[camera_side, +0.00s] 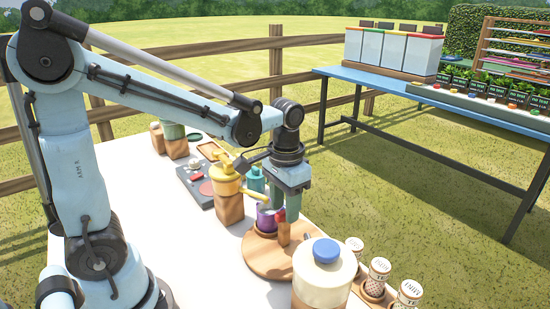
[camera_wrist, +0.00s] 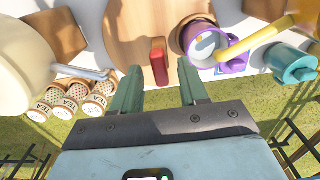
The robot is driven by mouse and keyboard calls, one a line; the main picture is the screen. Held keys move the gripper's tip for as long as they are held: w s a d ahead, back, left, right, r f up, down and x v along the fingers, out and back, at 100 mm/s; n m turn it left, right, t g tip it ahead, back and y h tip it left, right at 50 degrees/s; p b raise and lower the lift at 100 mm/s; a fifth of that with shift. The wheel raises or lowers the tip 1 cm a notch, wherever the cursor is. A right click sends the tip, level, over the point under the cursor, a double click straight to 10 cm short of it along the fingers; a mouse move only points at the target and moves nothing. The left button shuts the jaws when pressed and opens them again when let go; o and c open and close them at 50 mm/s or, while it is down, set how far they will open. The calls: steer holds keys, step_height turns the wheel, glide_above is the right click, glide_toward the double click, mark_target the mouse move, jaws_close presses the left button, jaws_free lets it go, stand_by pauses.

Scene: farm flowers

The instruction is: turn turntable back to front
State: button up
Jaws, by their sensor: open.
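The turntable (camera_side: 262,262) is a round wooden disc on the white table, and it fills the top middle of the wrist view (camera_wrist: 125,28). A red and brown upright handle (camera_side: 284,234) stands near its edge; its red face shows in the wrist view (camera_wrist: 159,68). A purple cup (camera_side: 265,218) is at the turntable's edge, right of the handle in the wrist view (camera_wrist: 199,62). My gripper (camera_wrist: 160,76) is open and points down at the handle. The handle appears between the fingertips in the wrist view, with gaps on both sides. Contact is not visible.
A cream jar with a blue lid (camera_side: 324,277) stands close in front of the turntable. Tea shakers (camera_side: 379,272) are to its right. A yellow pitcher (camera_side: 225,177) with a long spout and a teal pot (camera_side: 255,180) stand close behind. A blue table (camera_side: 440,115) is farther off.

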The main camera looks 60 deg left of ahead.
steer(key=shift+f, duration=0.2)
jaws_close()
